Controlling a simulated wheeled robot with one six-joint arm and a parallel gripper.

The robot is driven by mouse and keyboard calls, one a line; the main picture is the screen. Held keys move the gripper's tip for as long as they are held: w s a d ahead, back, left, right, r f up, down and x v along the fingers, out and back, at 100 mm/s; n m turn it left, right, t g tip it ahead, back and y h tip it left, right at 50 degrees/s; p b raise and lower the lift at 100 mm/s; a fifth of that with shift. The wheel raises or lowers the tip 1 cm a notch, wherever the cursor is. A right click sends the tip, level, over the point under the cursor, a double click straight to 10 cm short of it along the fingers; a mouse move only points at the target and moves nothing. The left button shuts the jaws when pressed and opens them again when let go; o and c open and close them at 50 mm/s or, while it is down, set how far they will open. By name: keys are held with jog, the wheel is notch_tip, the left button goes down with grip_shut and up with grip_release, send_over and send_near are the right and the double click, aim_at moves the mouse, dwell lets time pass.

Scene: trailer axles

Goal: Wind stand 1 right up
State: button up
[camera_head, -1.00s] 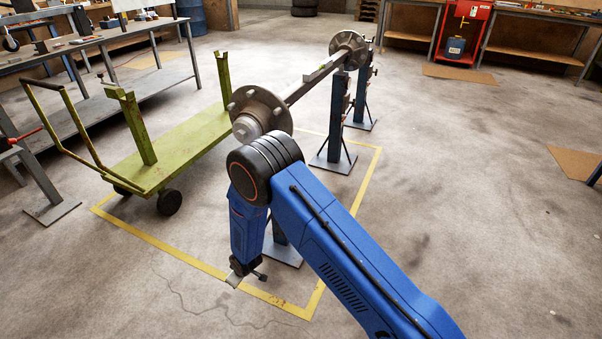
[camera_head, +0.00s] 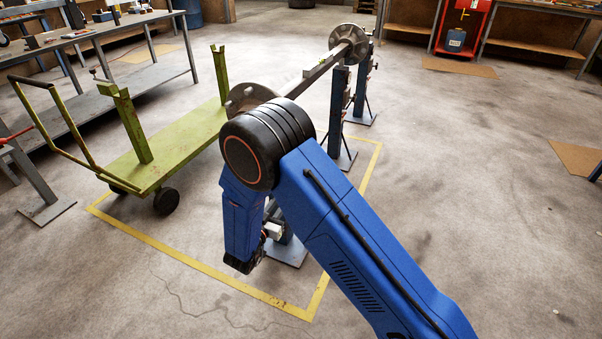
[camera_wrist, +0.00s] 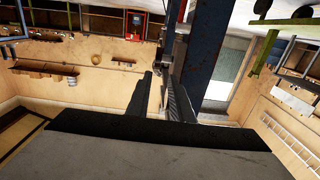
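A blue stand (camera_head: 287,247) is partly hidden behind my arm; its grey base plate shows on the floor. Two more blue stands, a nearer one (camera_head: 337,110) and a farther one (camera_head: 362,85), stand under the trailer axle (camera_head: 315,75). I cannot tell which is stand 1. My gripper (camera_head: 268,232) is low, beside the partly hidden stand. In the wrist view, my gripper (camera_wrist: 162,82) has two dark fingers apart, close to a blue column (camera_wrist: 203,60). A thin metal part (camera_wrist: 169,60) shows by the fingertips; I cannot tell whether they touch it. I see nothing clearly gripped.
A green cart (camera_head: 180,145) stands left of the axle. Yellow tape (camera_head: 190,262) outlines the floor area. A workbench (camera_head: 95,38) stands at the left. The floor at right is mostly clear, apart from a brown mat (camera_head: 578,157).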

jog(key=x, duration=1.7)
jog(key=shift+w+d+r, duration=0.1)
jog(key=shift+d+r, duration=0.05)
jog(key=shift+d, duration=0.2)
grip_shut()
